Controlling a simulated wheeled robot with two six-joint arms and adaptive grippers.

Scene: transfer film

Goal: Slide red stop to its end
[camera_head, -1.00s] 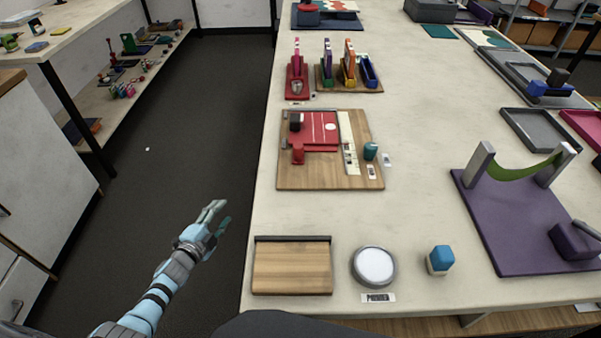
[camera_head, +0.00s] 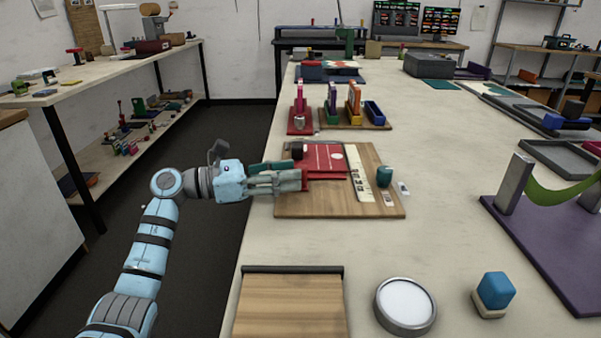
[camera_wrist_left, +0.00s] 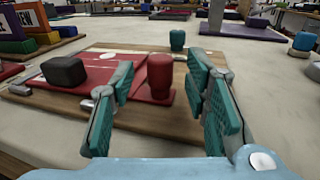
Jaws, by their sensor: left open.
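The red stop (camera_wrist_left: 160,75) is an upright, rounded red post on a red plate (camera_wrist_left: 135,62). The plate lies on a wooden board (camera_head: 330,208) on the bench and also shows in the head view (camera_head: 325,158). My left gripper (camera_head: 298,174) reaches in from the left over the board's left side. Its fingers are open, and in the left wrist view the stop stands in the gap between them, a little beyond. I cannot tell whether a finger touches it. In the head view the fingers mostly hide the stop. My right gripper is not in view.
A dark block (camera_wrist_left: 64,71) sits on the plate left of the stop. A pale marked strip (camera_head: 357,175) and a teal knob (camera_head: 384,175) are on the board's right side. Upright coloured pieces stand behind the board.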

